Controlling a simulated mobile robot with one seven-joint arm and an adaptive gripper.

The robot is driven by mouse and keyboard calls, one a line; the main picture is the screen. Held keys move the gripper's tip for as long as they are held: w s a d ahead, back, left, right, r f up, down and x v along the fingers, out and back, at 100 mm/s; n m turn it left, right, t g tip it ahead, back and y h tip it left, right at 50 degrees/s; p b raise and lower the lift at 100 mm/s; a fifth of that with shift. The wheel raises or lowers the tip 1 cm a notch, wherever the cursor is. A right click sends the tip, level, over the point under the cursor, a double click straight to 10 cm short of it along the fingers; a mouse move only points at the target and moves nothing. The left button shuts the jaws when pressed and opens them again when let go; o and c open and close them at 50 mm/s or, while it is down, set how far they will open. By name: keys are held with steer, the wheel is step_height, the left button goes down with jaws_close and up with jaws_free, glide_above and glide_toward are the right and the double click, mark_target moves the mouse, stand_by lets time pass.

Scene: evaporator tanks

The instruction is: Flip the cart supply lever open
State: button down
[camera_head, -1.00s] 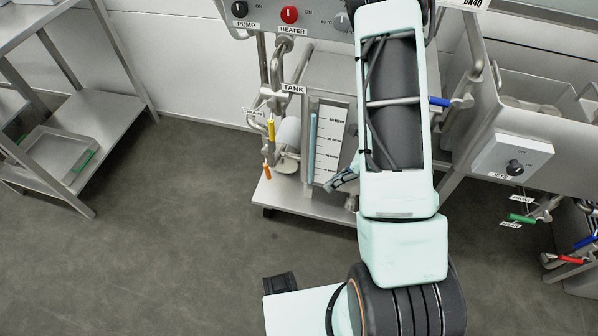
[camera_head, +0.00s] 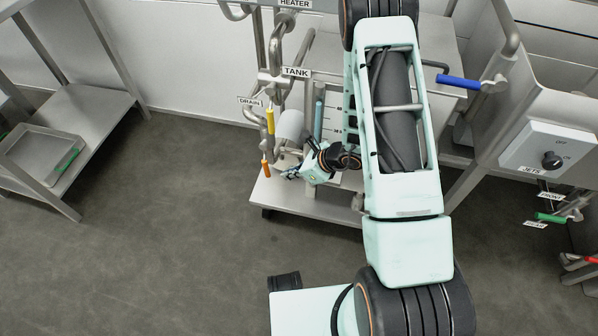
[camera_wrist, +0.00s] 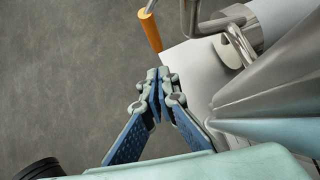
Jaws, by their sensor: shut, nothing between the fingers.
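The cart (camera_head: 330,207) stands low in the head view, its pipework carrying a yellow lever (camera_head: 270,121) and an orange lever (camera_head: 265,169) below it. Both handles hang roughly vertical. No readable label says supply, so I cannot tell which is the supply lever. The orange handle also shows at the top of the wrist view (camera_wrist: 150,30). My gripper (camera_head: 290,173) is just right of the orange lever in the head view. In the wrist view my gripper (camera_wrist: 158,80) is shut and empty, its fingertips apart from and below the orange handle.
Metal pipes and a cylinder (camera_wrist: 270,90) lie close right of my gripper. The TANK label (camera_head: 296,72) and DRAIN label (camera_head: 250,101) hang on the pipework. A blue lever (camera_head: 458,82) is at right. A shelf (camera_head: 90,125) stands left; the floor between is clear.

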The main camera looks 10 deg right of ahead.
mark_target(269, 173)
steer(key=shift+w+a+f, duration=0.25)
steer(key=shift+w+a, duration=0.4)
steer(key=shift+a, duration=0.35)
steer(key=shift+w+a+f, duration=0.2)
steer(key=shift+w+a, duration=0.4)
steer(key=shift+a, duration=0.35)
steer(key=shift+f+b, duration=0.1)
steer(key=shift+b, duration=0.3)
